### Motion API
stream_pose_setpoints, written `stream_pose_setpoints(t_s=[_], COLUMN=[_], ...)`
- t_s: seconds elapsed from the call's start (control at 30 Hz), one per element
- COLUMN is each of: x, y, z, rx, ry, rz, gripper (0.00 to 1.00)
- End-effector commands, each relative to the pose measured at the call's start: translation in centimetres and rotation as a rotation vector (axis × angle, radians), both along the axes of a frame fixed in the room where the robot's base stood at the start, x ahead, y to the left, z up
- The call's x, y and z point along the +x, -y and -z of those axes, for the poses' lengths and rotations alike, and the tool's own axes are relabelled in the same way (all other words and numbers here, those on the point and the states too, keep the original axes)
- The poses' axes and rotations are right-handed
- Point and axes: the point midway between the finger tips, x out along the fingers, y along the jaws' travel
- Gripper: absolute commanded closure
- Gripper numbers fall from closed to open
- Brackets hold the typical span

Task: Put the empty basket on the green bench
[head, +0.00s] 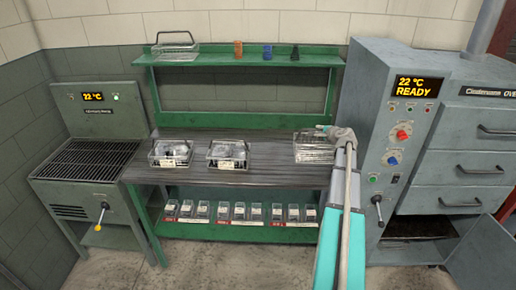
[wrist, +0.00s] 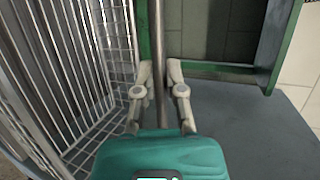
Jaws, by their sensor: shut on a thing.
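A wire basket (head: 313,153) is at the right end of the dark top of the green bench (head: 240,165). It looks empty; whether its base touches the top I cannot tell. My gripper (head: 336,133) is at its upper right side. In the wrist view, the fingers of my gripper (wrist: 160,92) are closed around a thin metal bar, seemingly the basket's handle. The basket's wire mesh (wrist: 92,70) fills the left of that view. Two other baskets, the left one (head: 171,153) and the middle one (head: 228,154), stand on the bench with things inside.
Another wire basket (head: 176,48) stands on the upper shelf (head: 220,60), near three small coloured items. Several small bins (head: 240,212) line the lower shelf. The grey oven (head: 400,130) stands close right of my arm. A grill unit (head: 85,165) is at left.

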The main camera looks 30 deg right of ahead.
Motion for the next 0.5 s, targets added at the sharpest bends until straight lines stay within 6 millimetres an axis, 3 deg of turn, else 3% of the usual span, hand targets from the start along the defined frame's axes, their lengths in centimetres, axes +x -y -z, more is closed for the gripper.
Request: stream_pose_setpoints(t_s=[0.17, 0.5], x=[1.6, 7.3], y=[0.1, -0.7], z=[1.0, 3.7], rx=[0.0, 0.0], ry=[0.001, 0.001], rz=[0.002, 0.002], gripper=[1.0, 1.0])
